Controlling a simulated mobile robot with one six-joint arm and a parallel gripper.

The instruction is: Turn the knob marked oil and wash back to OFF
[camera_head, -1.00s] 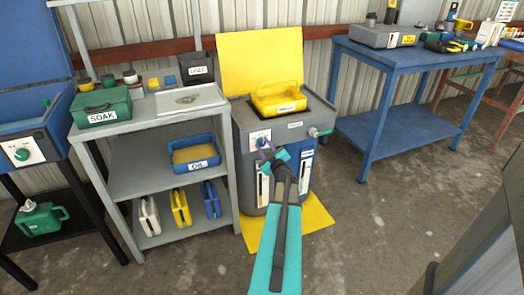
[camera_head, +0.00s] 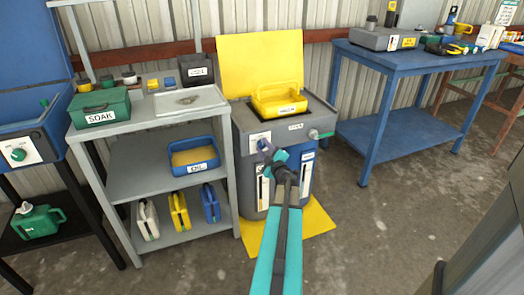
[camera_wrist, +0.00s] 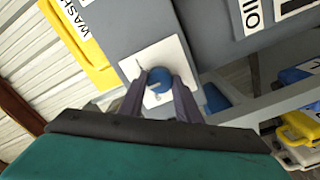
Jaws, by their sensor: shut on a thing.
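The knob is blue and round on a white plate (camera_wrist: 180,62) on the grey machine (camera_head: 242,120); it shows in the wrist view (camera_wrist: 158,78). My gripper (camera_wrist: 158,84) is shut on it, with one dark finger on each side. In the head view my gripper (camera_head: 264,147) reaches the machine's front at the white plate (camera_head: 258,138), and its fingers mostly hide the knob. The knob's pointer and the plate's markings are too small to read.
A yellow tub (camera_head: 277,97) sits on the machine, before a raised yellow panel (camera_head: 260,60). A grey shelf unit (camera_head: 150,115) stands close on the left. A blue bench (camera_head: 400,62) stands at right. The floor between is clear.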

